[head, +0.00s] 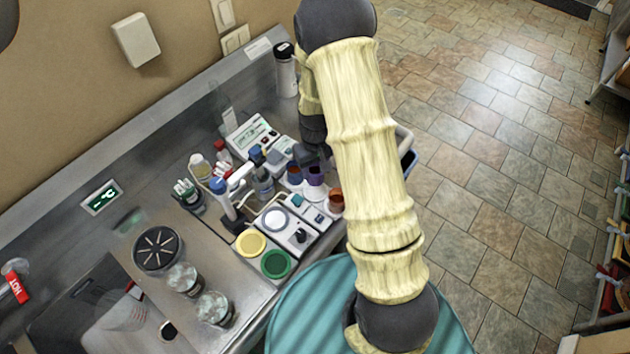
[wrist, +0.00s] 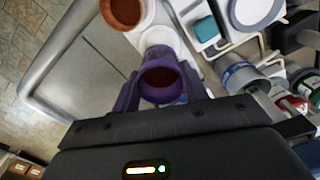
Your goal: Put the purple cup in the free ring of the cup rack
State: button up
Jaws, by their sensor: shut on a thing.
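The purple cup (wrist: 162,80), with a brown inside, is between the fingers of my gripper (wrist: 160,92) in the wrist view. My gripper is shut on it. In the head view the purple cup (head: 315,177) shows just below my dark gripper (head: 311,158), which is partly behind my arm. A white ring of the cup rack (wrist: 160,38) shows directly beyond the cup. An orange-brown cup (wrist: 124,12) sits in the neighbouring white ring. I cannot tell whether the purple cup is inside a ring or just above it.
A white device with a round plate (head: 275,219) stands close to the rack. Bottles and a blue-capped tool (head: 222,190) crowd the left side. Yellow (head: 250,242) and green (head: 276,264) lids lie nearer. A grey tray edge (wrist: 62,60) runs along the left in the wrist view.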

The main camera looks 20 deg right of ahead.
aim_at(315, 180)
jog(key=shift+f, duration=1.15)
jog(key=shift+f+p, duration=0.9)
jog(key=shift+f, duration=1.2)
jog(key=shift+f, duration=0.15)
jog(key=o, duration=1)
jog(key=shift+r, duration=0.3)
